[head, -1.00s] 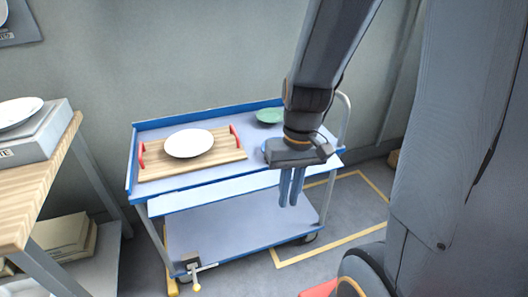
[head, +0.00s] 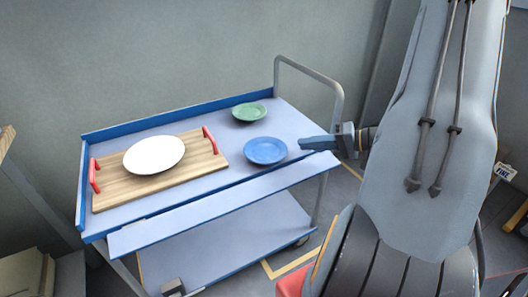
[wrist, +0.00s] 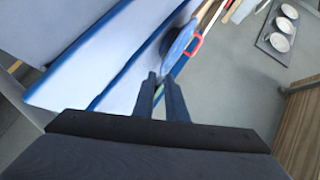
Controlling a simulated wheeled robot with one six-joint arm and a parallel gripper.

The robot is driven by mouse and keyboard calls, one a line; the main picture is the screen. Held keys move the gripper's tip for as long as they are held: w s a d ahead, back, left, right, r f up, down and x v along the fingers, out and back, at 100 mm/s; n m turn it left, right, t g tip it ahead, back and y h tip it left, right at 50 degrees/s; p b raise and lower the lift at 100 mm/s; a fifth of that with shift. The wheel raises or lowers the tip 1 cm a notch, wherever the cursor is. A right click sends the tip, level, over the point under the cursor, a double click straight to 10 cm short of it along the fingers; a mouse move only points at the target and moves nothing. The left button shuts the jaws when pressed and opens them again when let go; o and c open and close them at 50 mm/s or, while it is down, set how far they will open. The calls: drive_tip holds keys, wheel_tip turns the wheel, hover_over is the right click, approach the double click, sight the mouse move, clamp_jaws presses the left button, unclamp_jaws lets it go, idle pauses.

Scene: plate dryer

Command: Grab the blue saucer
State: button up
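The blue saucer (head: 265,151) lies flat on the right part of the cart's top shelf, in front of a green saucer (head: 249,112). My gripper (head: 302,143) points left, just to the right of the blue saucer and apart from it in the head view. In the wrist view, the two fingers (wrist: 160,76) stand a little apart with a narrow gap between them and hold nothing. A blue shape lies beyond the fingertips there, but I cannot tell if it is the saucer.
The blue-edged cart (head: 205,213) has a wooden tray (head: 116,193) with red handles, bearing a white plate (head: 154,155). A metal push rail (head: 310,69) rises at the cart's right end. In the wrist view, a panel (wrist: 270,44) with several white dishes is at upper right.

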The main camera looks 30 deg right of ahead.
sight(264, 150)
drive_tip(key=p+x, duration=0.1)
drive_tip(key=x, duration=0.6)
drive_tip(key=shift+a+r, duration=0.15)
drive_tip(key=shift+a, duration=0.15)
clamp_jaws()
